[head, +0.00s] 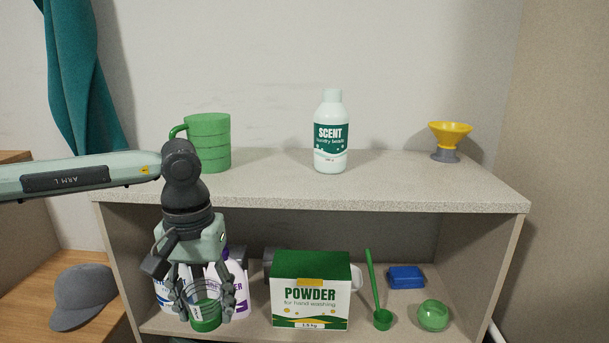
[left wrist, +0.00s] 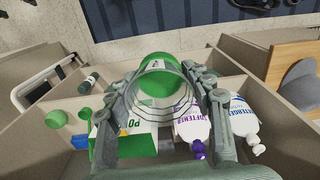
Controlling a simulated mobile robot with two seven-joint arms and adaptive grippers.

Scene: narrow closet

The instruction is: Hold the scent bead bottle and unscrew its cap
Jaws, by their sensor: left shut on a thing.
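The scent bead bottle (head: 331,140) stands upright on the closet's top shelf, right of the green stacked canister. It is pale with a green SCENT label, and its pale cap (head: 332,96) is on top. No gripper touches it. My left gripper (head: 204,309) hangs fingers down in front of the lower shelf, well below and left of the bottle. It is shut on a clear ringed cup with green at its end (head: 206,317). In the left wrist view the cup (left wrist: 160,82) sits between both fingers. My right gripper is not in view.
The top shelf (head: 270,178) also bears the green canister (head: 209,143) and a yellow funnel (head: 450,136). Below are a powder box (head: 310,290), white bottles (head: 237,280), a green scoop (head: 383,318), a blue block (head: 406,277) and a green ball (head: 433,315). The shelf beside the scent bottle is clear.

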